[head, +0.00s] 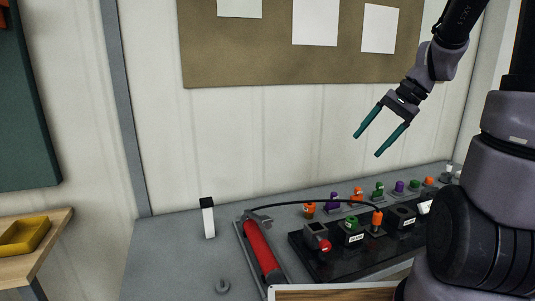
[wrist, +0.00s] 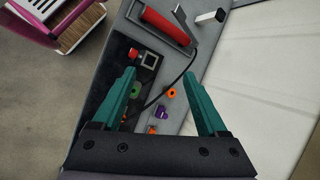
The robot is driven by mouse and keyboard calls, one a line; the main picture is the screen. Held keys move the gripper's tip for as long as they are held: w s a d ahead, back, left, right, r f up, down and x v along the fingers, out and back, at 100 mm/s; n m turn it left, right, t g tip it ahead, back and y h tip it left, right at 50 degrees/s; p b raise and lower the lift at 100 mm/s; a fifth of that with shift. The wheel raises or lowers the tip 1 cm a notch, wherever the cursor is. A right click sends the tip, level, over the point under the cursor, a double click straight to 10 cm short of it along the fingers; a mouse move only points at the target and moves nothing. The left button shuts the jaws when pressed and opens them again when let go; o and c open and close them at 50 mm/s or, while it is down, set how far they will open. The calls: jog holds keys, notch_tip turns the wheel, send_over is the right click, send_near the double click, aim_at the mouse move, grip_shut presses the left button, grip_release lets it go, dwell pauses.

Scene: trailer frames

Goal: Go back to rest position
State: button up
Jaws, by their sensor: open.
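My gripper (head: 368,138) is open and empty in the head view. Its two teal fingers hang in the air above the grey bench (head: 170,250), in front of the wall and below the pinned board. In the wrist view, my gripper (wrist: 160,75) shows its fingers spread wide, with nothing held between them. Below them in that view lie the black panel (wrist: 112,88) and small coloured parts, some distance away.
A red cylinder (head: 262,250) lies in a holder, with a black hose running right. A white block with a black top (head: 208,220) stands left of it. Several coloured knobs line the bench's back. A yellow tray (head: 22,236) sits on a wooden table at left.

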jog(key=s+a+r+n+t+h, duration=0.1)
jog(key=s+r+n+t+h, duration=0.3)
jog(key=s+r, duration=0.6)
jog(key=shift+s+a+r+n+t, duration=0.15)
jog(key=shift+a+r+n+t, duration=0.2)
jog(key=shift+r+t, duration=0.4)
